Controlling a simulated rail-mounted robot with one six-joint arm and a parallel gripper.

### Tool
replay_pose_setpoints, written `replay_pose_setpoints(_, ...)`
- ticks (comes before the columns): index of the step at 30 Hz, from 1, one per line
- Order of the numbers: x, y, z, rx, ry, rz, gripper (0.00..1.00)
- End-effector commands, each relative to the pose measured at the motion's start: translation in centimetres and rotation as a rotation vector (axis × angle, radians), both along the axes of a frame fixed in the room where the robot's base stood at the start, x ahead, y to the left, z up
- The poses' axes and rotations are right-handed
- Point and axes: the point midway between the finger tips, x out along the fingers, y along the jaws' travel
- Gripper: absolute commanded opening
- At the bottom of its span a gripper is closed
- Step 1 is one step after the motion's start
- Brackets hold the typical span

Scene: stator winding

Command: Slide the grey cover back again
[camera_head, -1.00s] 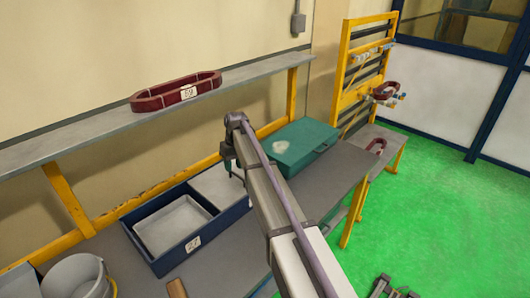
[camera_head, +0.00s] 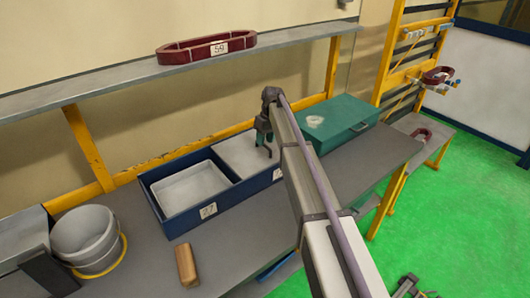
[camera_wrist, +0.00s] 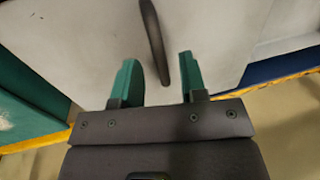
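The grey cover (camera_head: 240,150) lies over the right part of a blue box (camera_head: 181,226) on the bench. The left part of the box is uncovered and shows a pale grey inside (camera_head: 195,187). My gripper (camera_head: 264,148) is over the cover, pointing down. In the wrist view the cover (camera_wrist: 70,45) fills much of the picture, with a dark bar-shaped handle (camera_wrist: 153,35) on it. The green fingers of my gripper (camera_wrist: 158,58) are apart. The near end of the handle appears between them, and I see no contact. How far above the handle they are, I cannot tell.
A teal case (camera_head: 345,122) stands close to the right of the box. A wooden block (camera_head: 187,265) and a grey bucket (camera_head: 88,240) are at the front left. A shelf (camera_head: 110,85) with a dark red ring (camera_head: 190,50) runs above the bench.

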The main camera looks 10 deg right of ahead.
Motion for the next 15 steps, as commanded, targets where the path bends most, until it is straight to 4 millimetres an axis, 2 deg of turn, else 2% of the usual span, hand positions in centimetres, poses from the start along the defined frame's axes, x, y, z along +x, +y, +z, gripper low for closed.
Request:
replay_pose_setpoints(1, -0.07, 0.12, -1.15, 0.000, 0.000, 0.000, 0.39)
replay_pose_setpoints(10, -0.10, 0.19, -0.93, 0.000, 0.000, 0.000, 0.38)
replay_pose_setpoints(15, -0.10, 0.19, -0.93, 0.000, 0.000, 0.000, 0.22)
